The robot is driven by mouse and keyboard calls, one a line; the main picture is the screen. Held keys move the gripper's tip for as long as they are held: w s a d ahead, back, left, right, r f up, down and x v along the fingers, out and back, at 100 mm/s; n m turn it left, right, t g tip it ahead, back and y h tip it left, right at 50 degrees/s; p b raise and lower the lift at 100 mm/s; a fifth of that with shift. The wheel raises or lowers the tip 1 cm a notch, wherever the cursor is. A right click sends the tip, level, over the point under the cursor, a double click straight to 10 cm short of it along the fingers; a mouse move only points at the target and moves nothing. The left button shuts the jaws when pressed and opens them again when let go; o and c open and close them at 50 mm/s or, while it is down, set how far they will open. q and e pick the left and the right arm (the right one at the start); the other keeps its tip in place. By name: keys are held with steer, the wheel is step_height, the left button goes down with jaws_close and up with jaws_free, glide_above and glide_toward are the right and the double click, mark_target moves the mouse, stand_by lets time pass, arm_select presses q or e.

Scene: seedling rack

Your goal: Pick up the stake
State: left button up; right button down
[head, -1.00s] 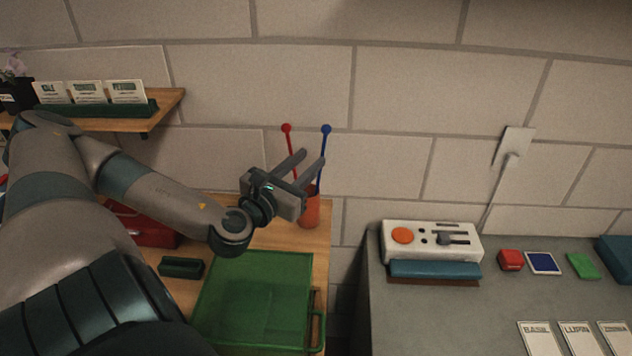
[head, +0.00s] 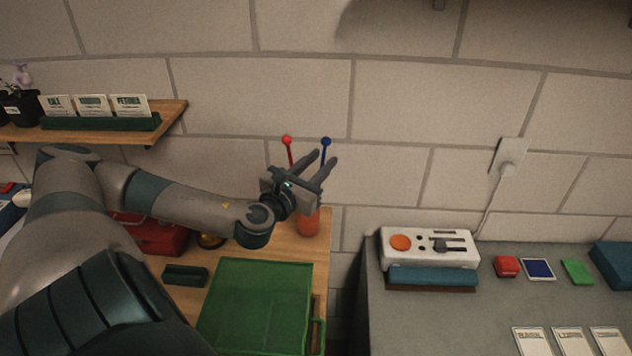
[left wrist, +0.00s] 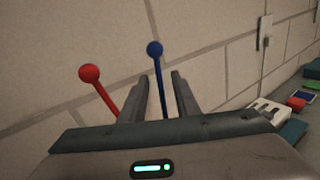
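Two thin stakes with ball tops stand in an orange cup (head: 308,223) near the wall: a red stake (head: 287,140) and a blue stake (head: 326,142). My left gripper (head: 321,157) is open in front of the cup, its fingers pointing up and to the right. In the left wrist view, the blue stake (left wrist: 157,50) shows between the two fingers (left wrist: 162,78), with space on both sides. The red stake (left wrist: 89,73) leans outside the fingers, to the left. How deep the blue stake sits between the fingers is unclear. My right gripper is out of view.
A green tray (head: 255,310) and a small dark green holder (head: 185,275) are on the wooden table, with a red box (head: 150,235) behind. A grey bench on the right holds a white control box (head: 430,247). A card shelf (head: 170,116) is on the wall.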

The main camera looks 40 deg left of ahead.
arm_select(q)
steer(key=shift+x, duration=0.8)
jaws_close()
